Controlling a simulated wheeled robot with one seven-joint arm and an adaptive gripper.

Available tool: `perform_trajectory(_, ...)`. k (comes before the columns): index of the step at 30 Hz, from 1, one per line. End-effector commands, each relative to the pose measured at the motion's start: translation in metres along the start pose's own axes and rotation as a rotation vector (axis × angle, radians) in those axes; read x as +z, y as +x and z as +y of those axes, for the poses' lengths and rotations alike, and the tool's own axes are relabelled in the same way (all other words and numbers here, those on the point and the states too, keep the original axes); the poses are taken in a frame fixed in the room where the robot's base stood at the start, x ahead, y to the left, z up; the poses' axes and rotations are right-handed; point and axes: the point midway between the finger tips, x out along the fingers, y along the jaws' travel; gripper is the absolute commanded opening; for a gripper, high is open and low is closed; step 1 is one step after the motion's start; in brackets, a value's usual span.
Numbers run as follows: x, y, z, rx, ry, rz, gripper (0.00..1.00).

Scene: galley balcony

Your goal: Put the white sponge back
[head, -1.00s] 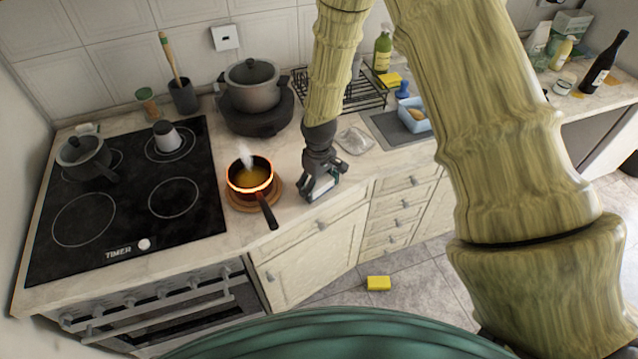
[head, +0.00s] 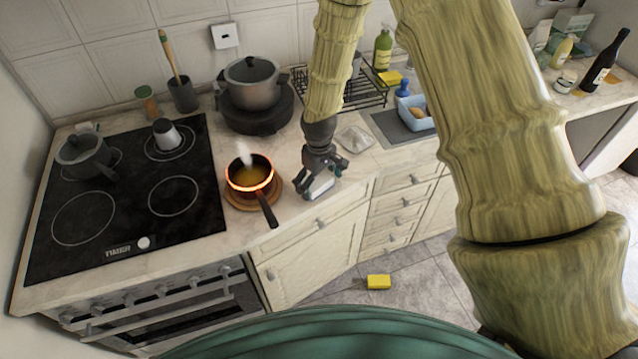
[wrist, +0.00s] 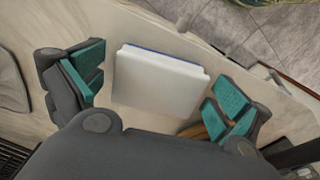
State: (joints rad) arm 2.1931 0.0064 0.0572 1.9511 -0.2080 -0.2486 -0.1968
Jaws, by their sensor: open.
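The white sponge (wrist: 160,80) lies flat on the pale counter between my open fingers in the wrist view, with a thin blue edge along its far side. It also shows under my gripper in the head view (head: 319,186). My gripper (head: 322,180) points down over it, near the counter's front edge, right of the small pot. In the wrist view its teal-padded fingers stand apart on both sides of the sponge, with gaps between pads and sponge.
A small pot (head: 250,172) with a glowing rim steams on a round wooden board, close left of my gripper. A clear flat item (head: 355,139) lies to the right. A blue basin (head: 416,122) and a dish rack (head: 350,85) stand behind. A yellow sponge (head: 379,282) lies on the floor.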

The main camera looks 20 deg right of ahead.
Motion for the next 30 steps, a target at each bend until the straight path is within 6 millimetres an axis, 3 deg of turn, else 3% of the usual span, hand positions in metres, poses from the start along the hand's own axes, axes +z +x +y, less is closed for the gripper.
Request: perform_trajectory(30, 0.000, -0.106, 0.000, 0.001, 0.000, 0.002, 1.00)
